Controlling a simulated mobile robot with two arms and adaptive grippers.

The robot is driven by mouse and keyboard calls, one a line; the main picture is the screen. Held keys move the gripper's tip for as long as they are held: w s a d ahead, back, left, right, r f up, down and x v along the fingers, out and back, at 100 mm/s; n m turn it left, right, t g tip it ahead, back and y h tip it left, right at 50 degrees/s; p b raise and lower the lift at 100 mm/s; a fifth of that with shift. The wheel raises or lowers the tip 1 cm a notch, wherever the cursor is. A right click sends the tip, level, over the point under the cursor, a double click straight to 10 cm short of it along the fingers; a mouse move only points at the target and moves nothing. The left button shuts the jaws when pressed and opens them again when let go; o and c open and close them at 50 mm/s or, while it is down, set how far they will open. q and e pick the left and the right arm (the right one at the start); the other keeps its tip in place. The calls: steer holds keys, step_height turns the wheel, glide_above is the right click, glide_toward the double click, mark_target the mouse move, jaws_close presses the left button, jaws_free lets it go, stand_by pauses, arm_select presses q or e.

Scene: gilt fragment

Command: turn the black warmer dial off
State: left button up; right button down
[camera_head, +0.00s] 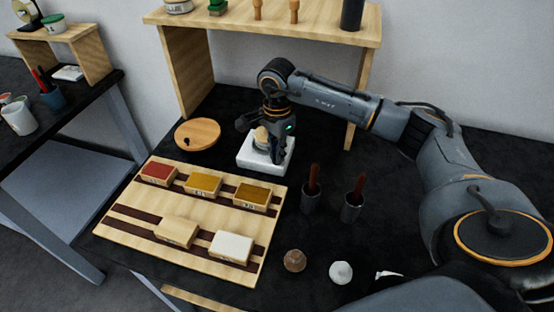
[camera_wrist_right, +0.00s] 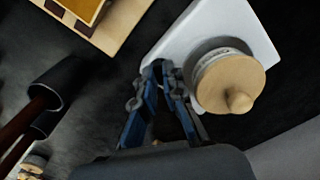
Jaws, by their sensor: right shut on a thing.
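A white warmer (camera_head: 249,162) stands on the black table below the wooden shelf. A small jar with a round, knobbed wooden lid (camera_head: 261,134) sits on it. In the right wrist view the warmer (camera_wrist_right: 193,36) and lid (camera_wrist_right: 231,82) are beside the fingers. My right gripper (camera_head: 277,157) reaches down at the warmer's near right side. In the wrist view its blue-padded fingertips (camera_wrist_right: 166,73) are close together at the warmer's edge, shut on the black dial. The fingers hide the dial, so its setting does not show. My left gripper is not in view.
A wooden rack (camera_head: 130,215) with several coloured blocks lies to the front left. Two dark cups (camera_head: 311,203) (camera_head: 350,212) with brown handles stand to the right. A shelf (camera_head: 270,25) overhangs behind.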

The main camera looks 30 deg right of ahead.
steer(key=n+b, duration=0.2)
steer(key=n, duration=0.1)
steer(key=shift+f, duration=0.1)
steer(key=shift+n+b, duration=1)
steer(key=shift+n, duration=0.6)
steer(key=shift+r, duration=0.2)
steer(key=c, duration=1.4)
jaws_free()
steer(key=shift+c, duration=0.2)
step_height(320, 180, up, 12)
steer(key=shift+f, duration=0.1)
